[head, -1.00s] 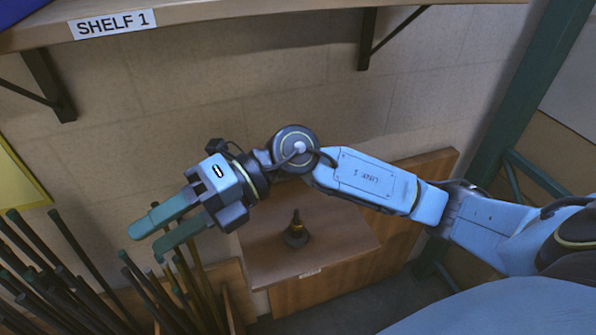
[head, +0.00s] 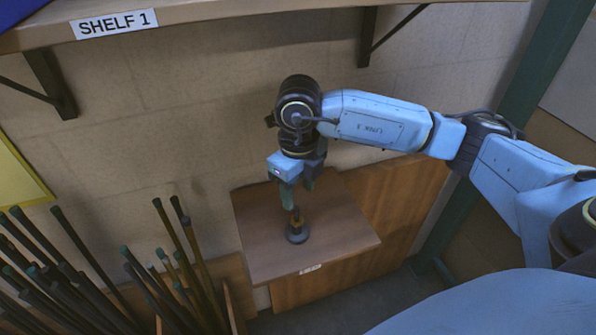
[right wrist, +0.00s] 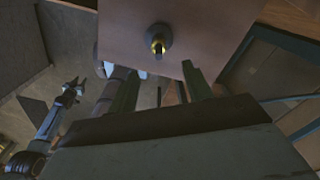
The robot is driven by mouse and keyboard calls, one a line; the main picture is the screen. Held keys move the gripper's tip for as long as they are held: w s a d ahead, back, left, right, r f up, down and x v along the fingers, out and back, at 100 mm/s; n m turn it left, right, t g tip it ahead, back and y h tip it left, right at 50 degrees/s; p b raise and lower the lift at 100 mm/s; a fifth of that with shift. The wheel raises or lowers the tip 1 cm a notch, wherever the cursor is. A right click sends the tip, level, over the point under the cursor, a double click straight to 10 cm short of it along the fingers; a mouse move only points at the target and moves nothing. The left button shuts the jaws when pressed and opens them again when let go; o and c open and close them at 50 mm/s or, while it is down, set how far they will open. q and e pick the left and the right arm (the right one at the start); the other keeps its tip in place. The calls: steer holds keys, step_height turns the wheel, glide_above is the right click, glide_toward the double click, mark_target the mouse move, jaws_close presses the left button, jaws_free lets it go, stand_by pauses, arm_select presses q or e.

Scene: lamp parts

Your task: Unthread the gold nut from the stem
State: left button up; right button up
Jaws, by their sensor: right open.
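A small dark stem on a round base (head: 297,236) stands upright on the brown wooden top of a low cabinet. The gold nut is hard to make out in the head view, but it shows as a gold ring (right wrist: 157,43) around the stem in the right wrist view. My right gripper (head: 298,200) points down just above the stem, with its two green fingers apart and empty. In the right wrist view its fingers (right wrist: 157,85) reach toward the stem without visibly touching it. An arm with a small gripper (right wrist: 75,86), apparently my left, shows far off at left; its jaw state is unclear.
The cabinet top (head: 262,255) is otherwise clear. Several dark rods (head: 75,250) stand in a bin at the lower left. A shelf labelled SHELF 1 (head: 230,12) runs along the wall above, with brackets below it. A green post (head: 505,120) stands at the right.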

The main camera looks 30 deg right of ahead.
mark_target(299, 215)
step_height(299, 215, down, 8)
steer(key=shift+f+p, duration=0.2)
steer(key=shift+p, duration=0.2)
jaws_close()
steer(key=shift+n+b, duration=0.6)
steer(key=shift+n, duration=0.3)
steer(key=n+b, duration=0.2)
steer(key=n, duration=0.2)
steer(key=shift+w, duration=0.1)
steer(key=shift+d+r+n+b, duration=0.1)
steer(key=shift+n+b, duration=0.35)
steer(key=shift+n, duration=0.15)
